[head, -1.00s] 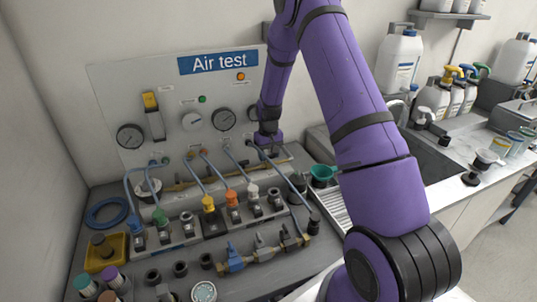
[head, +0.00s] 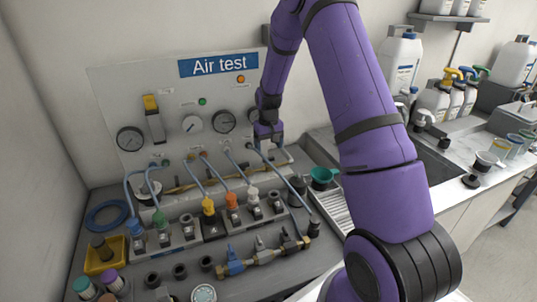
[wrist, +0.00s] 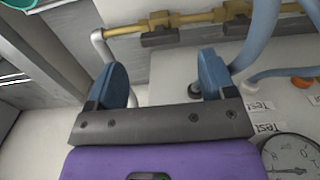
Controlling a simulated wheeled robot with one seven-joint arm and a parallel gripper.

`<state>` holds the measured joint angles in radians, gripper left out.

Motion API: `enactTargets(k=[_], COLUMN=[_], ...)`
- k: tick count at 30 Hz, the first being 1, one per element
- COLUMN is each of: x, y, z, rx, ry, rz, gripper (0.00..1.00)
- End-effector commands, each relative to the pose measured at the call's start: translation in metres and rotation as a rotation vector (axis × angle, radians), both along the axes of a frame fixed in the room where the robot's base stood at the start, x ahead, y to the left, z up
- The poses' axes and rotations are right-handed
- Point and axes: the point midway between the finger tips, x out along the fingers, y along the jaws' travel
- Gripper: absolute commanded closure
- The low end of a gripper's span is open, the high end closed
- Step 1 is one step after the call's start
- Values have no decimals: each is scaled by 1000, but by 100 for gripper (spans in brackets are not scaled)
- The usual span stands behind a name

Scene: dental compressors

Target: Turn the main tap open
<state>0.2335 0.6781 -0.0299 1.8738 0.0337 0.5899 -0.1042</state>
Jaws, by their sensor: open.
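I cannot tell for sure which fitting is the main tap. A yellow-topped lever (head: 151,103) is on the panel's left.
Blue hoses (head: 218,170) arch from the panel to a row of coloured connectors, close to my gripper. One thick hose (wrist: 262,35) passes near the right finger in the wrist view. A brass assembly with a blue part (head: 236,260) lies in front. A green funnel (head: 322,176) stands right.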

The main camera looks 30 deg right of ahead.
Motion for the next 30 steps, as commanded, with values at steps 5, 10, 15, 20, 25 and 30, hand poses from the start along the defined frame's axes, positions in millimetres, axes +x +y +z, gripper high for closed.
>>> enactTargets(k=[5, 10, 15, 20, 25, 30], x=[0, 0, 0, 0, 0, 0], y=[0, 0, 0, 0, 0, 0], z=[33, 51, 58, 58, 57, 58], rx=[0, 0, 0, 0, 0, 0], ry=[-2, -1, 0, 0, 0, 0], rz=[0, 0, 0, 0, 0, 0], gripper=[23, 23, 23, 23, 23, 23])
